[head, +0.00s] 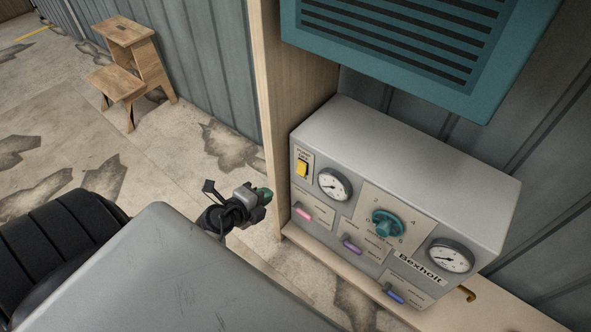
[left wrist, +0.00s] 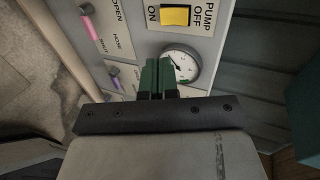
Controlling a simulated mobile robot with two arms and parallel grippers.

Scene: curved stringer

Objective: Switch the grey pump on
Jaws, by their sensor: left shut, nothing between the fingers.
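The grey pump (head: 420,150) is a box-shaped panel unit on a wooden shelf at the right of the head view. Its yellow pump switch (head: 302,168) sits at the panel's upper left, under a "PUMP" label. The left wrist view shows the yellow switch (left wrist: 175,16) between the words "OFF" and "ON". My left gripper (head: 264,195) is shut and empty, in front of the panel's left end and apart from the switch. In the left wrist view its green fingertips (left wrist: 158,76) are together, overlapping a gauge. My right gripper is not in view.
The panel also has a left gauge (head: 335,184), a teal knob (head: 387,224), a right gauge (head: 450,256), and pink (head: 303,213), purple (head: 351,244) and blue (head: 394,294) levers. A teal louvred box (head: 420,45) hangs above. A wooden step stool (head: 130,60) stands far left.

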